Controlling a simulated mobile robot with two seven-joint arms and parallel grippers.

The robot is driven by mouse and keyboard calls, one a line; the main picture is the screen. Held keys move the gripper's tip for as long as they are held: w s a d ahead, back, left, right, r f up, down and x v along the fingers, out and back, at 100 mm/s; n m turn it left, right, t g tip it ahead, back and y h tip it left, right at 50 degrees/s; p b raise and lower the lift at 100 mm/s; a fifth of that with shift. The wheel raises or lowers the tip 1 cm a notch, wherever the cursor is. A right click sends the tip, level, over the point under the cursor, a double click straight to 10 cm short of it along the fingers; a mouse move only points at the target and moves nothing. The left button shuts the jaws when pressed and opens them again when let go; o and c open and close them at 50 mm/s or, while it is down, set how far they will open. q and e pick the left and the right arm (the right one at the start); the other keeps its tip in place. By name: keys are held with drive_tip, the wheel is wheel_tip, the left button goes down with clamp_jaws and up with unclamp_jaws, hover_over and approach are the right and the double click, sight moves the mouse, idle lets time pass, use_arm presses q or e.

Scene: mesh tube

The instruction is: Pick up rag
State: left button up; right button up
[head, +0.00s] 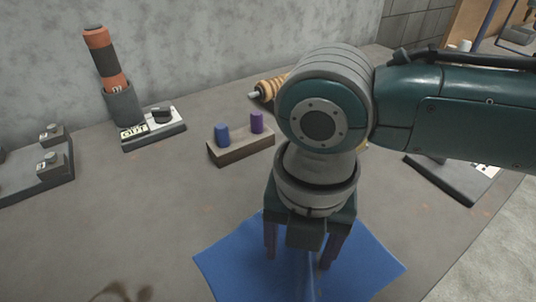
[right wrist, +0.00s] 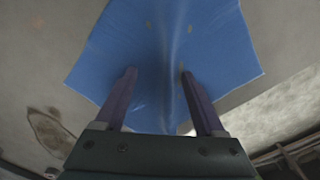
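The blue rag (head: 230,270) lies spread on the grey table near the front, with a raised fold running through its middle. It also fills the upper part of the right wrist view (right wrist: 210,40). My right gripper (head: 298,261) points down over the rag, its two purple fingers wide apart. In the right wrist view the fingers (right wrist: 157,73) stand on either side of the fold, and neither is closed on it. Whether the tips touch the cloth I cannot tell. My gripper and wrist hide part of the rag in the head view. My left gripper is not in view.
A wooden block with blue and purple pegs (head: 240,146) stands behind the rag, left of my arm. An orange and black cylinder in a holder (head: 108,75), dark switch units (head: 50,170) and a dark plate (head: 450,180) stand farther out.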

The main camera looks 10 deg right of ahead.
drive_tip(key=c, duration=1)
wheel_tip(320, 180, up, 22)
drive_tip(key=p, duration=2.2)
drive_tip(key=shift+f, duration=0.25)
clamp_jaws()
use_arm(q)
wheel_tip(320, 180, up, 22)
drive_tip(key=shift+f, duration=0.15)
use_arm(e)
drive_tip(key=shift+f, duration=0.35)
